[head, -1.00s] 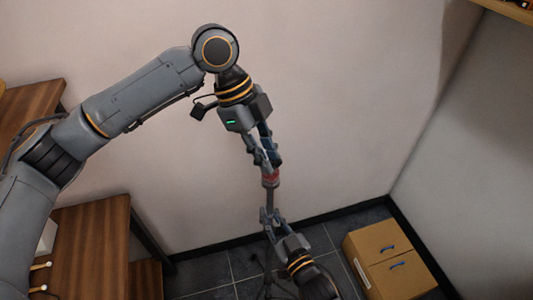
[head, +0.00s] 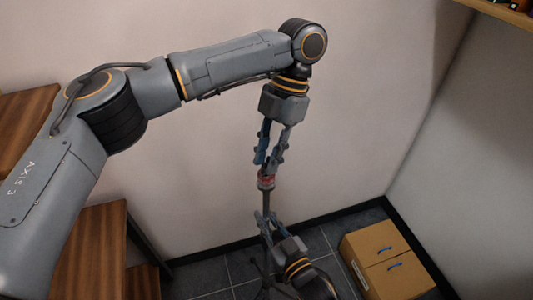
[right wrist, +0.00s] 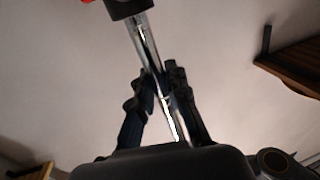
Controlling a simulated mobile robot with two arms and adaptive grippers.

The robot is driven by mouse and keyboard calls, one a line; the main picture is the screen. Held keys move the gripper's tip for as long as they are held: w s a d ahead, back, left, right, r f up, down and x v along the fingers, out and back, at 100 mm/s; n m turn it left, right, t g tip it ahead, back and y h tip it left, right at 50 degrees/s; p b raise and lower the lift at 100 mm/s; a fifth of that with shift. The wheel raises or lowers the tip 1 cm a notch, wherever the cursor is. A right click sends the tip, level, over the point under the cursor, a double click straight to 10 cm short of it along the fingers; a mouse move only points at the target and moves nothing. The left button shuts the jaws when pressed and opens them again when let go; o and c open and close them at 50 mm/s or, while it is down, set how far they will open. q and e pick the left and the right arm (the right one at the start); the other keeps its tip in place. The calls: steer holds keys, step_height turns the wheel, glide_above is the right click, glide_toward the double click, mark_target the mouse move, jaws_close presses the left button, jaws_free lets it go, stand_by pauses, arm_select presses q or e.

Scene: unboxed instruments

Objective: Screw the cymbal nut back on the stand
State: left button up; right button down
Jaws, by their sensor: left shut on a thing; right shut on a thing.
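The stand's thin upright metal rod (head: 265,200) runs down toward the floor. At its top is a red and dark piece (head: 266,181), with my left gripper (head: 266,170) pointing down and shut on the cymbal nut there. The nut itself is mostly hidden between the fingers. My right gripper (head: 264,217) is shut on the rod below. In the right wrist view the shiny rod (right wrist: 147,42) passes between the right fingers (right wrist: 164,85). A black collar (right wrist: 128,8) with a bit of red shows above it. Whether the nut touches the thread cannot be told.
Wooden furniture (head: 90,250) is at the lower left. A shelf (head: 505,10) shows at the upper right. Plain walls surround the stand.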

arm_select(q)
steer(key=shift+w+a+r+m+y, duration=0.2)
steer(key=shift+a+m+y, duration=0.1)
steer(key=shift+m, duration=0.1)
steer(key=o, duration=0.9)
steer(key=shift+c, duration=0.2)
steer(key=shift+f, duration=0.1)
steer(key=shift+d, duration=0.1)
